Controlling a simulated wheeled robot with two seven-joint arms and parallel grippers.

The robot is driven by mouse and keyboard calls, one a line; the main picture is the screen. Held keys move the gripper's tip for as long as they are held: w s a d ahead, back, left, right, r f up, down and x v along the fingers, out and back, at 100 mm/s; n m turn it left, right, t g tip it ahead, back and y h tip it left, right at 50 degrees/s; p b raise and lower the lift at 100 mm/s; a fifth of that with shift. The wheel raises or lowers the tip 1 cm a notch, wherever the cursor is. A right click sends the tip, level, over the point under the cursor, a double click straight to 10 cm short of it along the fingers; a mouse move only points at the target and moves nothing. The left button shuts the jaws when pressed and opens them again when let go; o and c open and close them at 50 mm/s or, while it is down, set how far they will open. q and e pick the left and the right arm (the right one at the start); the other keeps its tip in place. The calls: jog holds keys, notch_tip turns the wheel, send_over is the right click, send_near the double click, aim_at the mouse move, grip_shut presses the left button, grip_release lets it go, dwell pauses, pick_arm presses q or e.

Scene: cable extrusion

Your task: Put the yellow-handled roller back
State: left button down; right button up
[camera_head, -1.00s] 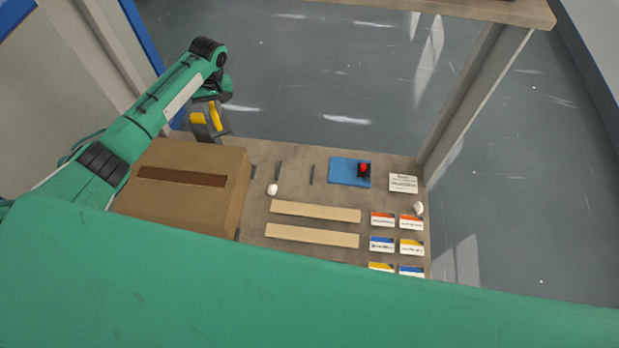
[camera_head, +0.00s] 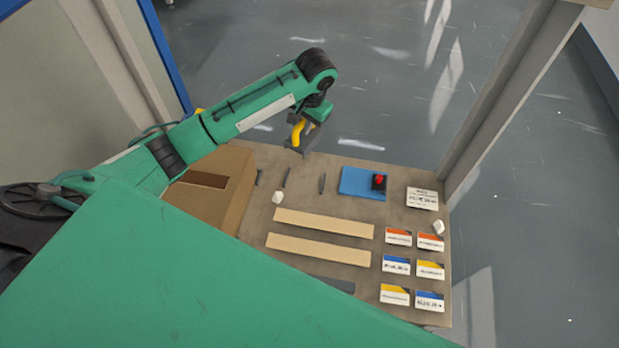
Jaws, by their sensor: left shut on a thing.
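The yellow-handled roller (camera_head: 297,132) is in my left gripper (camera_head: 301,145), at the back edge of the table. Only its curved yellow handle shows clearly; the rest is hidden by the jaws or too small to tell. My left gripper is shut on it, a little right of the cardboard box and behind two thin dark strips (camera_head: 288,177). I cannot tell its height above the table. My right gripper is not in view.
The open-slotted cardboard box (camera_head: 225,190) stands at left, partly behind my arm. Two pale wooden strips (camera_head: 322,222) lie mid-table. A blue pad (camera_head: 357,182) with a red-topped black item (camera_head: 379,182) is at the back. Several cards (camera_head: 396,264) lie right. A post (camera_head: 505,90) stands at right.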

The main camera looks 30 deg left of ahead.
pick_arm(q)
jog(key=d+x, duration=0.1)
jog(key=x, duration=0.5)
jog(key=d+b+x, duration=0.1)
jog(key=x, duration=0.5)
jog(key=s+d+b+x, duration=0.1)
jog(key=x, duration=0.5)
jog(key=shift+d+f, duration=0.35)
jog(key=shift+f, duration=0.45)
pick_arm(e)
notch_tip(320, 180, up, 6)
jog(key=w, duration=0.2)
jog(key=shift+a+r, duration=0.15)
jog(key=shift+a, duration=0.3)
